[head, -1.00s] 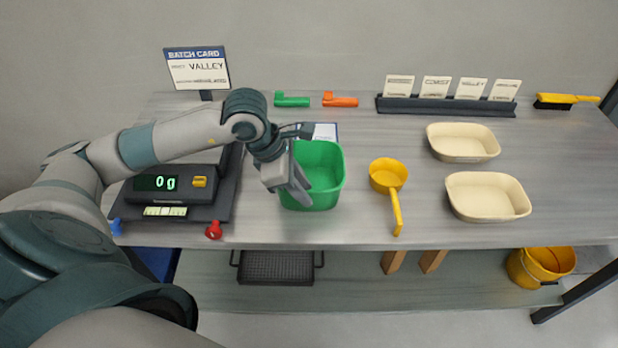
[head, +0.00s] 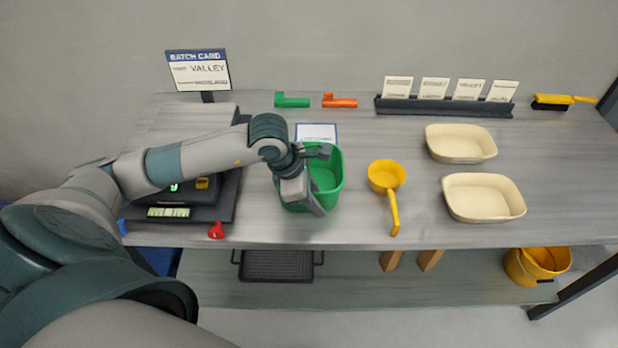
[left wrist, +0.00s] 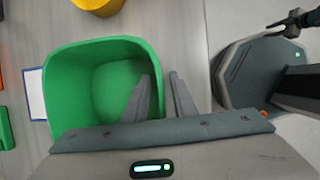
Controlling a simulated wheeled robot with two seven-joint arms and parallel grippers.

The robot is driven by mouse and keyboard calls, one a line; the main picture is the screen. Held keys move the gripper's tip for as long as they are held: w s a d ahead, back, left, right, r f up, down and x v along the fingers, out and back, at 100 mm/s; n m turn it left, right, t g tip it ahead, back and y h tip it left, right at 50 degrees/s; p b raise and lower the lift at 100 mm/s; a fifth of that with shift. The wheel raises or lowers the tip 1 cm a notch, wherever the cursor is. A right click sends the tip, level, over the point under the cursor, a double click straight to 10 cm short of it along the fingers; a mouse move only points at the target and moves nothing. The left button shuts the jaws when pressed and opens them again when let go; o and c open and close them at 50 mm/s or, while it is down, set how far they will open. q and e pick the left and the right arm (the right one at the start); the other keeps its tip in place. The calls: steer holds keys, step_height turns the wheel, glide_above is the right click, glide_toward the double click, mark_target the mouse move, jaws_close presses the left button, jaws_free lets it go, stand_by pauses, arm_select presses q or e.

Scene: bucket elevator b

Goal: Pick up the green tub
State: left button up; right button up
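The green tub (head: 328,178) stands upright on the table, right of the scale. It also shows in the left wrist view (left wrist: 85,90), where it looks empty. My left gripper (head: 317,207) is at the tub's near side in the head view and covers part of it. In the left wrist view the left gripper (left wrist: 160,77) is open, one finger inside the tub and one outside, with the tub's wall between them. A gap shows beside the wall; contact cannot be told. My right gripper is in neither view.
A dark scale (head: 218,205) stands left of the tub, partly behind my arm. A yellow scoop (head: 386,178) lies to the right, then two cream trays (head: 462,142) (head: 484,197). A white card (head: 316,132) lies behind the tub. The table's front edge is close to the tub.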

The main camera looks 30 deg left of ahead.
arm_select(q)
steer(key=shift+f, duration=0.1)
stand_by(0.4)
jaws_close()
